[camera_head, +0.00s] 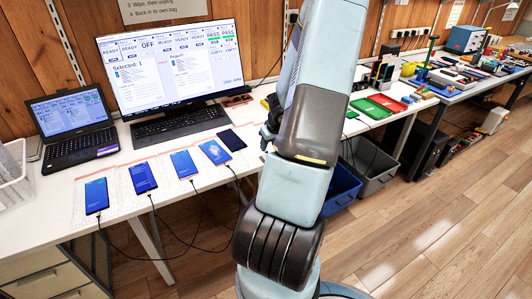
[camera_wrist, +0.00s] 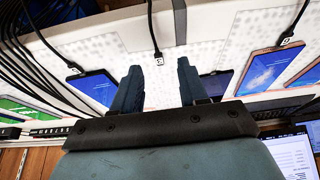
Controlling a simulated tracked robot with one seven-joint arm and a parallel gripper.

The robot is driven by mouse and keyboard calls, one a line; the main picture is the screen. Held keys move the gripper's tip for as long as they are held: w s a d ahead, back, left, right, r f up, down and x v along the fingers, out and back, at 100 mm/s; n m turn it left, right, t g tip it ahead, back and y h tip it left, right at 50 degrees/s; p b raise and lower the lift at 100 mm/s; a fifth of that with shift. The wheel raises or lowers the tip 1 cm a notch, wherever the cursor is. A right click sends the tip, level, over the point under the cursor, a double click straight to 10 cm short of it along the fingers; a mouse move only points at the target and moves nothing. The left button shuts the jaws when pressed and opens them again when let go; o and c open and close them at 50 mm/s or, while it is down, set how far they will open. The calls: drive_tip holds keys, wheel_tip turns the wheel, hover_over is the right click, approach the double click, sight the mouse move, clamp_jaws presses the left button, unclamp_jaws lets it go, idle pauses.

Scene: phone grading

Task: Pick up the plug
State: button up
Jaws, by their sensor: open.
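A dark plug (camera_wrist: 158,59) on a black cable shows in the wrist view, between my two fingertips in the picture. No finger visibly touches it, and its depth relative to the tips is unclear. My gripper (camera_wrist: 160,67) is open, with a blue-grey finger on each side. Two more plugs show there: one at the left (camera_wrist: 72,67) beside a blue-screen phone (camera_wrist: 97,88), and one at the right (camera_wrist: 287,38) near another lit phone (camera_wrist: 265,72). A further phone is partly hidden behind the right finger. In the head view, my arm hides most of the gripper.
Several phones, one of them here (camera_head: 143,178), lie along the front of the white table (camera_head: 130,200) with cables hanging over its edge. A laptop (camera_head: 75,125) and a monitor (camera_head: 170,65) with keyboard stand behind. Blue (camera_head: 343,187) and grey bins stand on the floor.

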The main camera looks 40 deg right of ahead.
drive_tip(key=shift+x, duration=1.8)
drive_tip(key=shift+d, duration=0.1)
clamp_jaws()
